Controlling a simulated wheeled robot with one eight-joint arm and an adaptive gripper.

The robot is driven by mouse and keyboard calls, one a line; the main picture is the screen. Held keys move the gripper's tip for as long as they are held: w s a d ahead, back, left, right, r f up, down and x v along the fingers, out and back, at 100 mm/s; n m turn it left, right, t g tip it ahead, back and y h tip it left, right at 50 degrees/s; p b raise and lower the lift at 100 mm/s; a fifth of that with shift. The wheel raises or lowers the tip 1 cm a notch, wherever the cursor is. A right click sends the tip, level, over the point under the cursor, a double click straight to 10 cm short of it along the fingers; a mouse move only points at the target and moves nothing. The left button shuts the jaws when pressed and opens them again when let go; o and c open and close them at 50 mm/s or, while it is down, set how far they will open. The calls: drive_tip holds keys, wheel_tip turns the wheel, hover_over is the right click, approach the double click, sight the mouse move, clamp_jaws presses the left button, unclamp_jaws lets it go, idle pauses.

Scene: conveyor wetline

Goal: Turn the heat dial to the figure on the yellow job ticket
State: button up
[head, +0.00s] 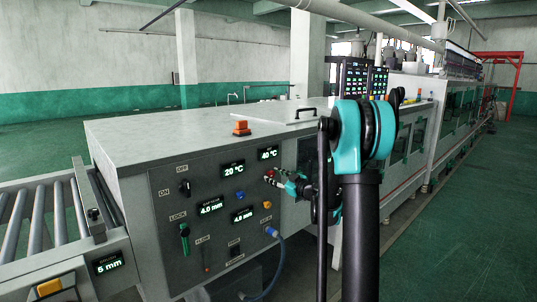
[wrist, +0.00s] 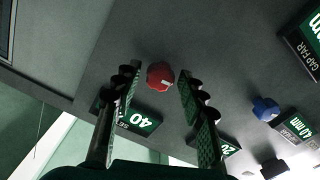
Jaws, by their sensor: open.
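A red dial (head: 269,174) sits on the grey control panel below a display (head: 268,154) reading 40 °C. In the wrist view the red dial (wrist: 160,76) lies between and just beyond the two fingertips of my gripper (wrist: 159,70), with a gap on each side. A pale mark shows on its edge. My gripper (head: 283,182) is open and points at the dial from the right in the head view. The 40 display (wrist: 137,121) appears upside down in the wrist view. Another display (head: 232,170) reads about 29 °C. I cannot make out a yellow job ticket.
The panel also carries a blue knob (wrist: 265,108), a black switch (head: 185,188), a green lever (head: 184,238) and mm displays (head: 210,207). A blue cable (head: 275,262) hangs from the panel's lower right. Rollers (head: 45,215) stand at left.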

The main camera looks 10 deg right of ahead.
drive_tip(key=v, duration=0.6)
drive_tip(key=shift+w, duration=0.1)
drive_tip(key=s+a+f+m+g+h, duration=0.1)
drive_tip(key=s+a+f+m+g, duration=0.25)
drive_tip(key=s, duration=0.55)
drive_tip(key=s+a+f+g+h, duration=0.2)
drive_tip(key=s+a+f+g, duration=0.15)
drive_tip(key=s+f, duration=0.4)
drive_tip(key=s+d+f+m+g+h, duration=0.1)
drive_tip(key=s+d+f+m+h, duration=0.1)
drive_tip(key=s, duration=0.5)
drive_tip(key=s+d+f+m+g+h, duration=0.1)
drive_tip(key=s+d+f+m+h, duration=0.2)
drive_tip(key=s, duration=0.5)
drive_tip(key=s+d+f+m+g+h, duration=0.1)
drive_tip(key=s+d+f+m+h, duration=0.1)
drive_tip(key=s, duration=0.6)
wheel_tip(320, 180, down, 2)
drive_tip(key=shift+d+f+m+h, duration=0.3)
drive_tip(key=shift+d+m, duration=0.25)
drive_tip(key=shift+d, duration=0.6)
